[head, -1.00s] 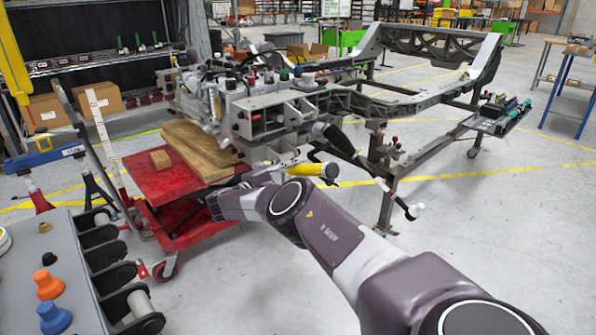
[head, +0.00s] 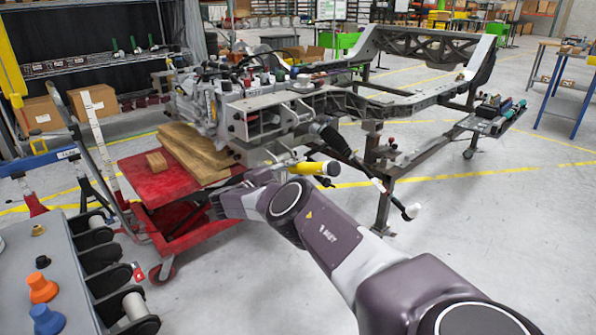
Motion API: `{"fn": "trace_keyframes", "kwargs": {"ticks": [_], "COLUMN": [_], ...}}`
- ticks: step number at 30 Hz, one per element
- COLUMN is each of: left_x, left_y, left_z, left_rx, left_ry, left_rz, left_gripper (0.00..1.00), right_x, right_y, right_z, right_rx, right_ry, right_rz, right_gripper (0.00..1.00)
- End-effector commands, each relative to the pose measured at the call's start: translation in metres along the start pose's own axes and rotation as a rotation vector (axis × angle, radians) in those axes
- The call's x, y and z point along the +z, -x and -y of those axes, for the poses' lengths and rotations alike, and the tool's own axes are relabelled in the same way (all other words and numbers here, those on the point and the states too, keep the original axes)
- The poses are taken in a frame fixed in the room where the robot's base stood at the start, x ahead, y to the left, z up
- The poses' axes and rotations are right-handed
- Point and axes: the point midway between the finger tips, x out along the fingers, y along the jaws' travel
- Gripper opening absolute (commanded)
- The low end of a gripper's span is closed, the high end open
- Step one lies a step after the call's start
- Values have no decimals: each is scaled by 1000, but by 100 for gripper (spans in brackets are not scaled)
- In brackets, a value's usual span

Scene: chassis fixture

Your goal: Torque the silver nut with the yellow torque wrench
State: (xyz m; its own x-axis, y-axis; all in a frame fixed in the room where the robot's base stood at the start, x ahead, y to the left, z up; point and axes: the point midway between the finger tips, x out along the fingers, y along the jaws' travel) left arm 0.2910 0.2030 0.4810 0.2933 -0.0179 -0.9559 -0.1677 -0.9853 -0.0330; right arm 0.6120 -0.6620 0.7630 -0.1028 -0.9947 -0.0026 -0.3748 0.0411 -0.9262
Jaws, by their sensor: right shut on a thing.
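The yellow torque wrench (head: 306,168) shows in the head view beside the front of the chassis fixture (head: 262,112), with its yellow handle pointing right. My right gripper (head: 272,172) is at the wrench's left end, shut on it; its fingers are mostly hidden behind my wrist. My right arm reaches in from the lower right. The silver nut is too small or too hidden to make out. My left gripper is not in view.
A red lift cart (head: 150,185) with wooden blocks (head: 197,150) stands left of my right gripper. A grey bench (head: 50,265) with orange and blue cones is at lower left. A black shaft (head: 345,152) slants down right of the wrench.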

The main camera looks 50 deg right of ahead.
Motion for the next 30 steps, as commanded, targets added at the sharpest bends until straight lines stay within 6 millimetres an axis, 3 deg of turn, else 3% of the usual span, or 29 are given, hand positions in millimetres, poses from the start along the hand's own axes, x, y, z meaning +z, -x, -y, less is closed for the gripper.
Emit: {"fn": "trace_keyframes", "kwargs": {"ticks": [17, 30], "left_x": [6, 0], "left_y": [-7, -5], "left_z": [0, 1], "left_rx": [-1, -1], "left_ry": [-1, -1], "left_rz": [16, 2], "left_gripper": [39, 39], "right_x": [-2, -2], "right_y": [-3, -4], "right_z": [3, -9], "right_rx": [-6, -7], "right_ry": [-9, -62], "right_rz": [-5, -6], "right_gripper": [0, 0]}}
